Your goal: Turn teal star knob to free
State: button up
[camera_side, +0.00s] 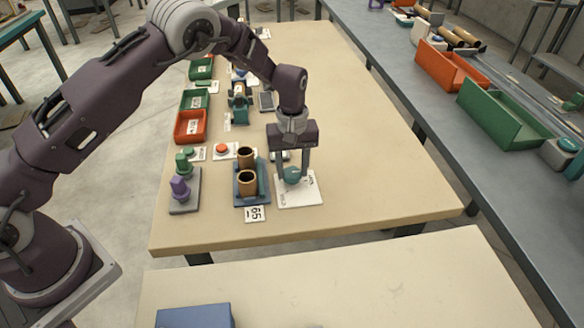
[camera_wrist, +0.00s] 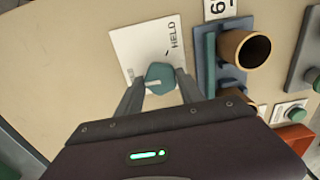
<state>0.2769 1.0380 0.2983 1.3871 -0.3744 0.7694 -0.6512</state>
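The teal star knob (camera_wrist: 160,76) stands on a white card (camera_wrist: 124,48) lying on the table; it also shows in the side view (camera_side: 292,175), on the card (camera_side: 300,197). HELD is printed on the card, with a second label partly hidden behind my left finger in the wrist view. My gripper (camera_wrist: 160,80) points down over the card, one finger close against each side of the knob. It appears shut on the knob; the exact contact is hard to see.
A blue holder (camera_side: 238,189) with two brown cups stands just left of the card in the side view. Green and purple knobs (camera_side: 180,187), a red button (camera_side: 221,149) and an orange bin (camera_side: 190,127) lie further left. The table right of the card is clear.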

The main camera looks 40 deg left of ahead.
aim_at(292, 172)
jog(key=shift+o, duration=1.3)
notch_tip(292, 172, up, 7)
jog(key=s+a+r+m+t+h, duration=0.1)
jog(key=s+a+r+m, duration=0.1)
jog(key=s+r, duration=0.7)
jog(key=s+a+r+m+t, duration=0.15)
jog(key=s+r, duration=0.45)
jog(key=r, duration=0.6)
jog(key=s+a+m+t, duration=0.1)
jog(key=s+m, duration=0.1)
jog(key=s, duration=0.7)
jog(key=s+a+m+t+y, duration=0.1)
jog(key=s+m+t, duration=0.1)
jog(key=s, duration=0.8)
jog(key=shift+r+m, duration=0.15)
jog(key=shift+m, duration=0.7)
